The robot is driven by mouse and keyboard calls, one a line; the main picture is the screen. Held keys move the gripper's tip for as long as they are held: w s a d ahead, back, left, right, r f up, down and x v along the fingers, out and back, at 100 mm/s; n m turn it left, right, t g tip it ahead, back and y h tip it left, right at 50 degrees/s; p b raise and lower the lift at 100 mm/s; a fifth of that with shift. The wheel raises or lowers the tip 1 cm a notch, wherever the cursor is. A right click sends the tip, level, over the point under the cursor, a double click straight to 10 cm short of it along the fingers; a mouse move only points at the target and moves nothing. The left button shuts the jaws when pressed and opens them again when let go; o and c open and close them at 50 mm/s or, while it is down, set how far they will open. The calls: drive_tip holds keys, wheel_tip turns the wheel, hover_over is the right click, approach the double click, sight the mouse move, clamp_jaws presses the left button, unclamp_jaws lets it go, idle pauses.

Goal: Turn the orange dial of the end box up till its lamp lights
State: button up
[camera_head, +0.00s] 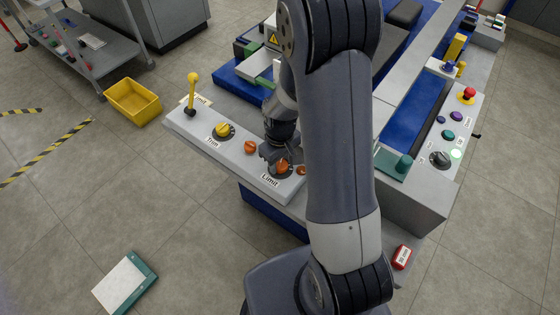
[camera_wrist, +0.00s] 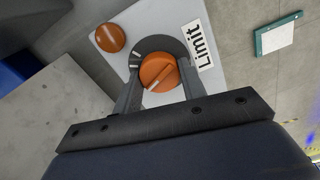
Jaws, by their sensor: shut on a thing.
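The orange dial (camera_wrist: 158,72) has a pale pointer line and sits on a dark round plate beside the "Limit" label (camera_wrist: 206,46). My gripper (camera_wrist: 160,78) has its two fingers on either side of the dial and is shut on it. In the head view the orange dial (camera_head: 282,167) shows at the right part of the grey control box (camera_head: 225,150), with my gripper (camera_head: 277,156) over it. A small orange lamp or button (camera_wrist: 110,38) is beside the dial. I cannot tell whether it is lit.
The same box carries a yellow dial (camera_head: 223,130) labelled "Trim", another orange knob (camera_head: 250,147) and a yellow lever (camera_head: 192,90). A second panel (camera_head: 455,130) with several buttons stands at the right. A yellow bin (camera_head: 134,101) and a teal-edged board (camera_head: 125,284) are on the floor.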

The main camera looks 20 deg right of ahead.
sight(280, 163)
drive_tip(key=shift+m+b, duration=0.65)
drive_tip(key=shift+m, duration=1.45)
drive_tip(key=o, duration=1)
wheel_tip(280, 163, up, 11)
drive_tip(key=shift+f, duration=0.1)
drive_tip(key=shift+f, duration=0.1)
wheel_tip(280, 163, down, 11)
drive_tip(key=shift+r, duration=0.15)
